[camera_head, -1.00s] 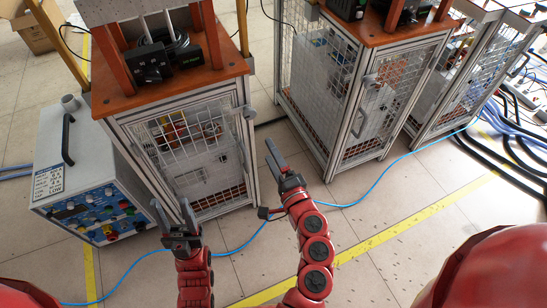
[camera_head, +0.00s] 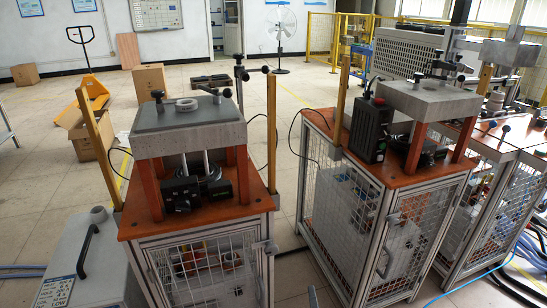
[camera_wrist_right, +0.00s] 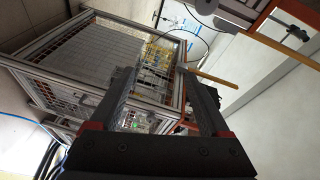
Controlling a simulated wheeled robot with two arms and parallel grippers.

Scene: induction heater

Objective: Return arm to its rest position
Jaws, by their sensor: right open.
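My right gripper (camera_wrist_right: 160,82) is open and empty in the right wrist view, its two dark fingers spread apart. Behind the fingers, in that view, is a metal-framed mesh cabinet (camera_wrist_right: 75,60). In the head view only a small dark tip, which looks like part of my right gripper (camera_head: 313,297), shows at the bottom edge, in front of the gap between two cabinets. The rest of my right arm is hidden below the frame. My left gripper and left arm are not in view.
A left caged machine (camera_head: 195,215) and a right caged machine (camera_head: 395,195) stand close ahead, with a narrow gap between them. A grey box with a handle (camera_head: 75,260) stands at the lower left. A yellow pallet jack (camera_head: 90,92) and open floor lie behind.

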